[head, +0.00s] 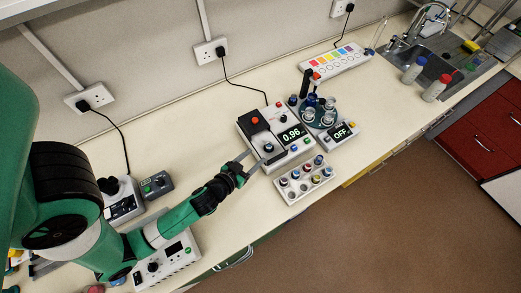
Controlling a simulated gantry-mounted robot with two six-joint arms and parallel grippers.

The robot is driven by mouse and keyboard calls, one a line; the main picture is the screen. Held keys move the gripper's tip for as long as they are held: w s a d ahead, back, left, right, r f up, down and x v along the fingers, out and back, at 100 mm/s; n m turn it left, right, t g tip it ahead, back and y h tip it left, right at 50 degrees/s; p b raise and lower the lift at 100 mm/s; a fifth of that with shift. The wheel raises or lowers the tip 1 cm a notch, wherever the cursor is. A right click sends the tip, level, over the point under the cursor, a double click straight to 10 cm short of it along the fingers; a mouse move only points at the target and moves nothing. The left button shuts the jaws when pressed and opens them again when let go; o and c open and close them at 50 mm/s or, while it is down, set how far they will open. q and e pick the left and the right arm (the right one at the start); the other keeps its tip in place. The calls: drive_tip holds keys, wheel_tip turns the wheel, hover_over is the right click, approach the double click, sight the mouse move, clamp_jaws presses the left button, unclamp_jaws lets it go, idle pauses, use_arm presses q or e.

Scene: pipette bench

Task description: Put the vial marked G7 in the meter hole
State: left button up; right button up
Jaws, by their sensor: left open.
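The grey and black meter (250,122) stands on the bench with a lit display reading 0.96. A dark round spot with a bluish top shows in its black part, and I cannot tell if it is a vial cap or the bare hole. A pale rack (291,198) in front of the meter holds several vials with coloured caps. Their marks are too small to read, so I cannot tell which is G7. My left gripper (253,158) is open at the meter's front left edge, its fingers pointing towards the dark spot. I see nothing held between them. My right gripper is out of view.
A round blue carousel (318,121) with vials stands right of the meter, beside a small box (341,133) reading OFF. A strip of coloured squares (341,61) lies behind. Control boxes (156,185) stand at left. The sink (440,68) is far right. Bench behind the meter is clear.

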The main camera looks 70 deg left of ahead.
use_arm(q)
drive_tip(key=shift+s+d+r, duration=0.25)
drive_tip(key=shift+s, duration=0.15)
drive_tip(key=w+d+r+t, duration=0.1)
drive_tip(key=w+r+t, duration=0.1)
drive_tip(key=w+r, duration=0.55)
drive_tip(key=w+d+r+m+t, duration=0.1)
drive_tip(key=w+r+t, duration=0.25)
drive_tip(key=r, duration=0.65)
drive_tip(key=w+d+r+t, duration=0.1)
drive_tip(key=w+r, duration=0.6)
drive_tip(key=r, duration=0.2)
drive_tip(key=s+d+r+m+t+h, duration=0.2)
drive_tip(key=d+r, duration=0.3)
drive_tip(key=r, duration=0.7)
drive_tip(key=s+d+r+m+t+h, duration=0.2)
drive_tip(key=d+r+t+h, duration=0.2)
drive_tip(key=r, duration=0.8)
drive_tip(key=s+d+r+m+t+h, duration=0.2)
drive_tip(key=d+r, duration=0.3)
drive_tip(key=r, duration=0.8)
drive_tip(key=shift+s+d+m+t+h, duration=0.15)
drive_tip(key=shift+d+m+t+h, duration=0.25)
drive_tip(key=shift+t+h, duration=0.5)
